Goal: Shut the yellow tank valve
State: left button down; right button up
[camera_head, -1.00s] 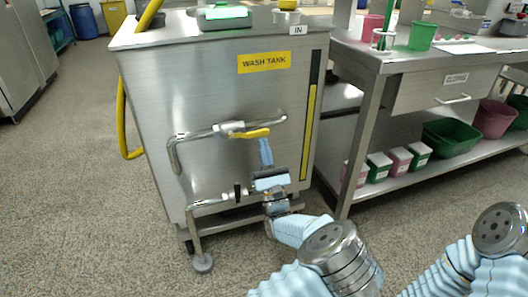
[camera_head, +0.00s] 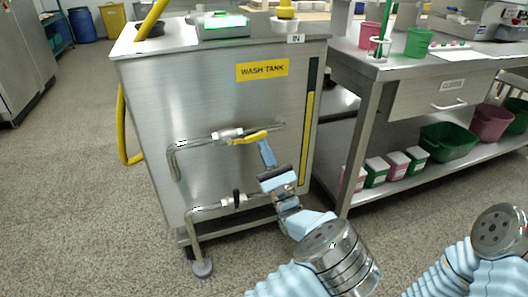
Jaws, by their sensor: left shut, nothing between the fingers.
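The yellow valve handle (camera_head: 250,138) sits on the upper steel pipe (camera_head: 195,142) on the front of the wash tank (camera_head: 215,95). The handle lies roughly along the pipe, its right end a little higher. My left gripper (camera_head: 265,145) is shut and empty. Its fingertips are right below the handle's right end; I cannot tell whether they touch it. My right arm (camera_head: 480,250) shows at the lower right, but its gripper is out of view.
A lower pipe with a black-handled valve (camera_head: 236,199) runs below the upper one, close to my left wrist. A steel bench (camera_head: 368,140) with bins on its lower shelf stands to the right. The floor left of the tank (camera_head: 70,190) is clear.

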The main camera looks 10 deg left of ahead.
pick_arm(q)
notch_tip(320, 180, up, 2)
jog(key=n+g+y, duration=0.1)
jog(key=n, duration=0.1)
jog(key=n+g+y, duration=0.1)
jog(key=n+g, duration=0.1)
jog(key=n+g+p, duration=0.1)
jog(key=n, duration=0.1)
jog(key=shift+w+d+r+g+y, duration=0.1)
jog(key=shift+r+g+y, duration=0.15)
jog(key=shift+g+y, duration=0.15)
jog(key=s+a+r+n+g+h+p, duration=0.1)
jog(key=a+r+n+g+h, duration=0.1)
jog(key=n+g, duration=0.3)
jog(key=s+a+r+n+g+h+p, duration=0.1)
jog(key=r+n+g, duration=0.4)
jog(key=n, duration=0.5)
jog(key=shift+s+a+r+n+g+h, duration=0.3)
jog(key=shift+s+a+g+h, duration=0.1)
jog(key=shift+a+h, duration=0.2)
